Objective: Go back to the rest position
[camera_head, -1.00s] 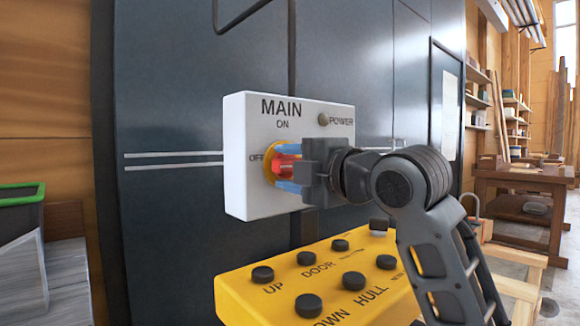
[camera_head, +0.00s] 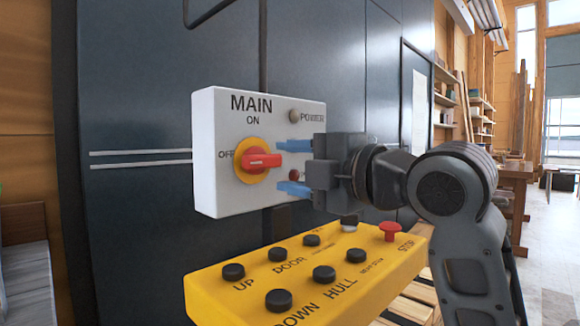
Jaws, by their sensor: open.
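My gripper (camera_head: 294,167) is in front of the white switch box (camera_head: 212,188). Its two blue fingers are apart, with nothing between them. The red rotary knob (camera_head: 262,161) sits on a yellow disc (camera_head: 241,176) on the box, left of the fingertips and clear of them. The knob's handle lies roughly level, beside the OFF mark. The gripper hides part of the box's right side, including most of the lettering by a small red lamp (camera_head: 294,175). My arm comes in from the lower right.
A yellow button panel (camera_head: 215,297) with several black buttons and a red STOP button (camera_head: 390,231) juts out below the box. A dark cabinet wall (camera_head: 130,110) stands behind. A wooden workbench (camera_head: 515,175) and open floor lie at the far right.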

